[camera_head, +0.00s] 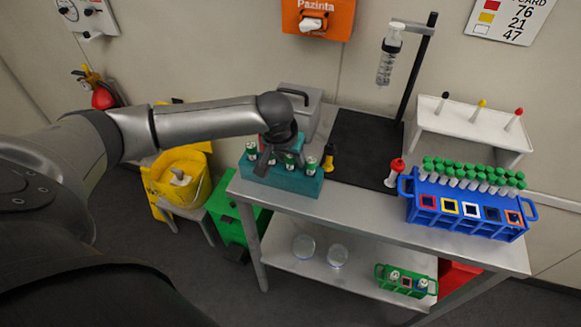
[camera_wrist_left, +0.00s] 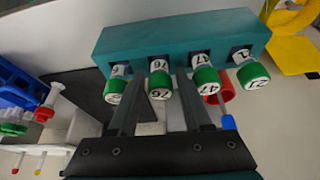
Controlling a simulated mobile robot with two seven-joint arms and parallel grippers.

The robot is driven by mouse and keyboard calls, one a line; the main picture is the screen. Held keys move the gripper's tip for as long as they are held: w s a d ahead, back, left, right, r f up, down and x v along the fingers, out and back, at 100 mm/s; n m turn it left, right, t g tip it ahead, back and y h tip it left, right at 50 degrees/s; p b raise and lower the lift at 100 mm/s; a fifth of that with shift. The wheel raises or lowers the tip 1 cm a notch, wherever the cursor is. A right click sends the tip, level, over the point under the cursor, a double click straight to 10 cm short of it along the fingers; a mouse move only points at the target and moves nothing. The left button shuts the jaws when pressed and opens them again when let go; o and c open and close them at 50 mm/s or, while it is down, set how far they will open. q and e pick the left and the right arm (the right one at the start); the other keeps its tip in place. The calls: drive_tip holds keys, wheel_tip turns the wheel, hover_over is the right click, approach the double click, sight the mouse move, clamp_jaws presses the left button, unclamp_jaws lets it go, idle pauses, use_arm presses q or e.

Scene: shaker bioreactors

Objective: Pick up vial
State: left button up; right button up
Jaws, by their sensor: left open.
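A teal rack (camera_head: 288,182) stands at the left end of the metal table and holds several green-capped vials in a row. In the left wrist view the teal rack (camera_wrist_left: 185,38) runs across the top, with numbered caps facing the camera. My left gripper (camera_head: 277,162) is over this rack, pointing down. In the wrist view its open fingers (camera_wrist_left: 159,78) lie on either side of the vial marked 76 (camera_wrist_left: 160,86), with the vial marked 47 (camera_wrist_left: 206,80) just right of the right finger. Whether the fingers touch a vial cannot be told. My right gripper is not in view.
A blue rack (camera_head: 465,215) with many green-capped tubes stands at the table's right. A black stand (camera_head: 418,65), a white pipette holder (camera_head: 465,120) and a grey box (camera_head: 300,108) are behind. A red-topped dropper (camera_head: 392,173) stands near the middle. A green rack (camera_head: 405,282) is on the lower shelf.

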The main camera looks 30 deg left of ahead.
use_arm(q)
clamp_jaws()
drive_tip(key=shift+r, duration=0.1)
idle(0.5)
